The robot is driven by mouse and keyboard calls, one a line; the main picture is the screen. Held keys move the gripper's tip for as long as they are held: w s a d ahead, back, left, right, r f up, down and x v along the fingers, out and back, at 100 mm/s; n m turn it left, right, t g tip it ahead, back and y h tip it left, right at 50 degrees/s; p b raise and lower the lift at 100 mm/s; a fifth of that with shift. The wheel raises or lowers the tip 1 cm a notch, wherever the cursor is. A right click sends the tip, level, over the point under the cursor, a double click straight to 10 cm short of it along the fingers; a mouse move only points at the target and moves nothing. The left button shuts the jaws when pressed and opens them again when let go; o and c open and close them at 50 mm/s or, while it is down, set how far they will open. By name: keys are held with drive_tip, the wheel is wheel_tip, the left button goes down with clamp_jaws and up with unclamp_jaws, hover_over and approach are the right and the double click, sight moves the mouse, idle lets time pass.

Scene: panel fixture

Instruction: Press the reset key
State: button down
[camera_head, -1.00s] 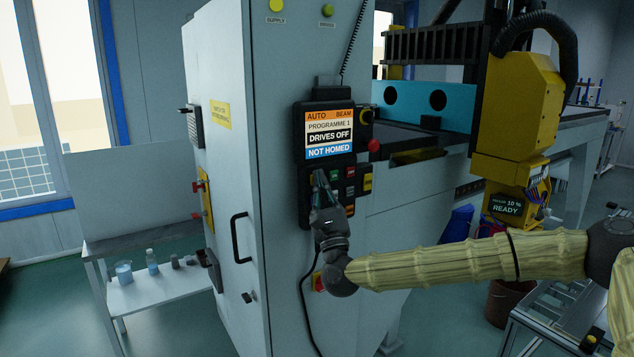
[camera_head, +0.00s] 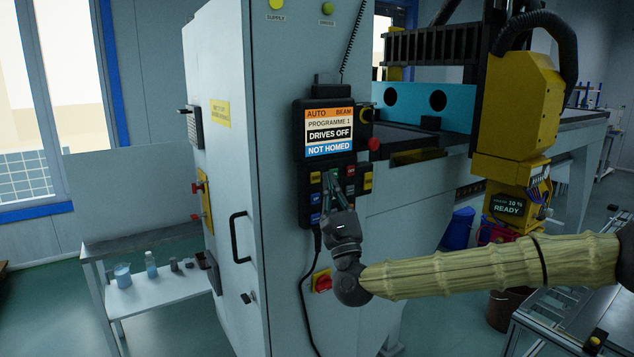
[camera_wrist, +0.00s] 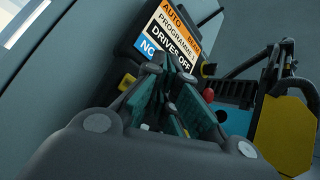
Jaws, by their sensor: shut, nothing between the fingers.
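A black control pendant (camera_head: 299,172) hangs on the grey cabinet. Its screen (camera_head: 330,133) reads AUTO, BEAM, PROGRAMME 1, DRIVES OFF and NOT HOMED. The screen also shows in the wrist view (camera_wrist: 172,38). Below it is a keypad with a yellow key and blue keys (camera_head: 315,198) on the left and red keys (camera_head: 350,171) on the right. Key labels are too small to read, so I cannot tell which is reset. My gripper (camera_head: 331,179) is shut and empty in front of the keypad, hiding its middle. I cannot tell whether it touches a key.
A red knob (camera_head: 374,146) sticks out right of the screen. A red and yellow switch (camera_head: 322,284) is below the pendant. A black door handle (camera_head: 240,238) is on the cabinet's left. A yellow machine head (camera_head: 515,110) stands at the right. A cable hangs below the pendant.

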drive_tip(key=shift+s+d+b, duration=0.3)
drive_tip(key=shift+s+d, duration=0.3)
drive_tip(key=shift+s, duration=0.25)
